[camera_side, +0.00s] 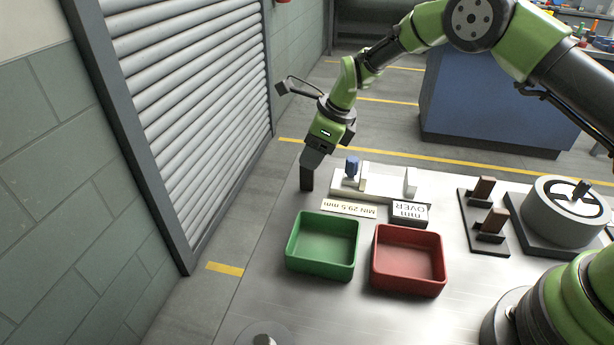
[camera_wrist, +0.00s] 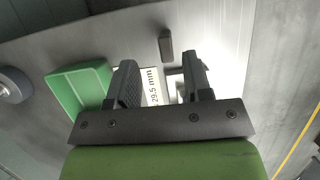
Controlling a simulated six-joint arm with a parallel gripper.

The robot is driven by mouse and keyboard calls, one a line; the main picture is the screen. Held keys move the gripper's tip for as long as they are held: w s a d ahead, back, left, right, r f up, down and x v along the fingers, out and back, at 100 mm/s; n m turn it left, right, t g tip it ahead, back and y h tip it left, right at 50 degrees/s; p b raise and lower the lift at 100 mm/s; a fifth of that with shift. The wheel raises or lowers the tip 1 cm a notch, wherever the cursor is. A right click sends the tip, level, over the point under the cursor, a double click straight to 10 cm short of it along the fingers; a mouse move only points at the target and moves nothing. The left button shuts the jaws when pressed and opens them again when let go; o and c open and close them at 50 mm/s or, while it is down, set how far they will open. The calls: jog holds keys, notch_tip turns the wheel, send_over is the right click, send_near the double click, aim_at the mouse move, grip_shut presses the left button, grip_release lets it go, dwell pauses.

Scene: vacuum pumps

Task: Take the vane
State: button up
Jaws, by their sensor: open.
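A dark vane (camera_side: 306,180) appears to stand upright on the table, left of the white gauge. In the wrist view the vane (camera_wrist: 166,46) shows as a small dark block just beyond the fingertips, in line with the gap between them. My gripper (camera_side: 313,161) is above the vane in the side view, pointing down. In the wrist view my gripper (camera_wrist: 160,66) is open, its fingers well apart with nothing held between them. My fingers hide the vane's top in the side view, so I cannot tell how far they reach around it.
The white gauge (camera_side: 380,191) with its blue part stands close on the right. Labels lie in front of it. A green bin (camera_side: 296,263) and a red bin (camera_side: 377,276) stand nearer. Brown blocks in dark holders (camera_side: 484,188) and a round pump (camera_side: 562,226) are farther right.

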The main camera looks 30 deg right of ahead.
aim_at(307, 177)
jog(key=x, duration=0.3)
jog(key=shift+w+d+f, duration=0.2)
jog(key=shift+d+f, duration=0.05)
jog(key=shift+f, duration=0.1)
jog(key=shift+w+a+f, duration=0.15)
jog(key=shift+f, duration=0.4)
jog(key=shift+c, duration=0.3)
grip_shut()
